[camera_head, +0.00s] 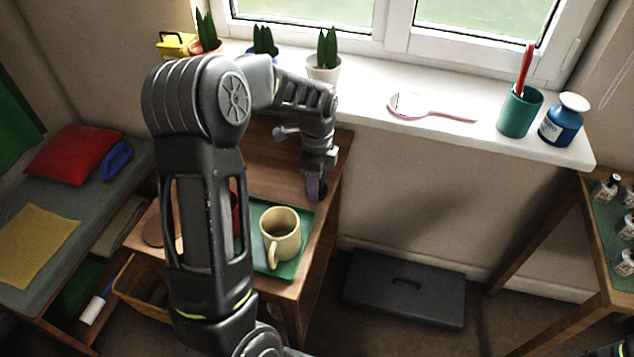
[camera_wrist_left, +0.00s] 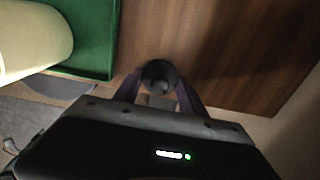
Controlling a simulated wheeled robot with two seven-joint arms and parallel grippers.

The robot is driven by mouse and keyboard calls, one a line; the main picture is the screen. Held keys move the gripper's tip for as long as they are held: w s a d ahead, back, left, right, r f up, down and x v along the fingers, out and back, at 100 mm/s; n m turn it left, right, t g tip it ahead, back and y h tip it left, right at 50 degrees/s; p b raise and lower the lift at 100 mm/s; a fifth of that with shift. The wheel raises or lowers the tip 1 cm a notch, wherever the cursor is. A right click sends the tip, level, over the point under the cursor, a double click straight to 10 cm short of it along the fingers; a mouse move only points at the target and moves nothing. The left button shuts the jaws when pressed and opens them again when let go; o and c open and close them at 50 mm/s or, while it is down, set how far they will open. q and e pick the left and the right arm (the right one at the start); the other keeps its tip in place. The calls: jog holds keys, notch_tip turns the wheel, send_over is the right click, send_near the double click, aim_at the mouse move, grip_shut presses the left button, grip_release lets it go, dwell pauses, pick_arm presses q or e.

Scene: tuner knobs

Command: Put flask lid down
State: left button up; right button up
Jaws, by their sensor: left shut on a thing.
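My left gripper (camera_head: 316,188) is at the right part of the wooden side table (camera_head: 262,160), to the right of and behind the mug. In the left wrist view its two purple fingers are shut on a small dark round piece, the flask lid (camera_wrist_left: 160,74). The lid is over bare wood, just beyond the tray's edge; I cannot tell whether it touches the table. In the head view the lid is not clearly visible. A red object (camera_head: 236,212), possibly the flask, is mostly hidden behind my left arm.
A cream mug (camera_head: 282,232) stands on a green tray (camera_head: 298,262); both also show in the left wrist view. The windowsill (camera_head: 450,143) behind holds potted plants, a hand mirror (camera_head: 425,110), a teal cup (camera_head: 519,113) and a blue bottle (camera_head: 562,122). A dark case (camera_head: 405,290) lies on the floor.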

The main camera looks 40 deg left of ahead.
pick_arm(q)
jog(key=shift+f, duration=0.15)
jog(key=o, duration=1.3)
notch_tip(320, 180, up, 12)
jog(key=shift+r+p, duration=0.2)
jog(key=shift+p, duration=0.4)
